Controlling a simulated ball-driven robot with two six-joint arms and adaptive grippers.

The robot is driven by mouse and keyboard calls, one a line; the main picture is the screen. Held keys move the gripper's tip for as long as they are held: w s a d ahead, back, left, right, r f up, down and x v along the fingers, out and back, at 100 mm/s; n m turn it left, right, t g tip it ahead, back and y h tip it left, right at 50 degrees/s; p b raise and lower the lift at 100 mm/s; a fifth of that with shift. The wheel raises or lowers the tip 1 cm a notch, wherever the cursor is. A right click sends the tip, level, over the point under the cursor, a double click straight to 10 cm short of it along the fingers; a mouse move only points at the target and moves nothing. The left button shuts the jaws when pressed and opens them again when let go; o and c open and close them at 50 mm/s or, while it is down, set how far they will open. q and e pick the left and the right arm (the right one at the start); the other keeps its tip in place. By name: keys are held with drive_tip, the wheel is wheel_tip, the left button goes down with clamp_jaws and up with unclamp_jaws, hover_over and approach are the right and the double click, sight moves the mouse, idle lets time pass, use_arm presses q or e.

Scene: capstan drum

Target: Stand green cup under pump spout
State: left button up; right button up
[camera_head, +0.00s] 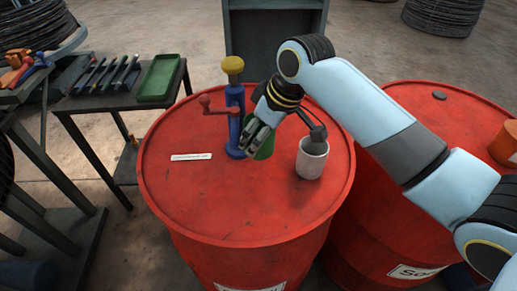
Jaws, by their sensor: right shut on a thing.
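The green cup (266,147) stands at or just above the red drum top, partly hidden behind my right gripper. My right gripper (252,146) is shut on the green cup, its fingers pointing down beside the pump. The blue pump (236,130) stands upright on the drum, with a yellow knob on top and a red crank handle (213,108) to the left. The cup is just right of the pump column. I cannot make out the pump spout, or whether the cup touches the drum. My left gripper is not in view.
A whitish cup (311,162) with a dark tool in it stands right of the green cup on the red drum (235,215). A white label strip (191,157) lies left of the pump. The drum's front is clear. A side table holds a green tray (160,78).

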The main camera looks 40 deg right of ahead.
sight(260, 152)
drive_tip(key=f, duration=0.3)
drive_tip(key=shift+d, duration=0.25)
wheel_tip(260, 152, down, 2)
drive_tip(key=shift+s+f, duration=0.1)
drive_tip(key=shift+f, duration=0.15)
drive_tip(key=shift+a+f+p, duration=0.25)
drive_tip(key=shift+f+p, duration=0.15)
drive_tip(key=shift+f, duration=0.1)
drive_tip(key=shift+f, duration=0.1)
drive_tip(key=o, duration=1.2)
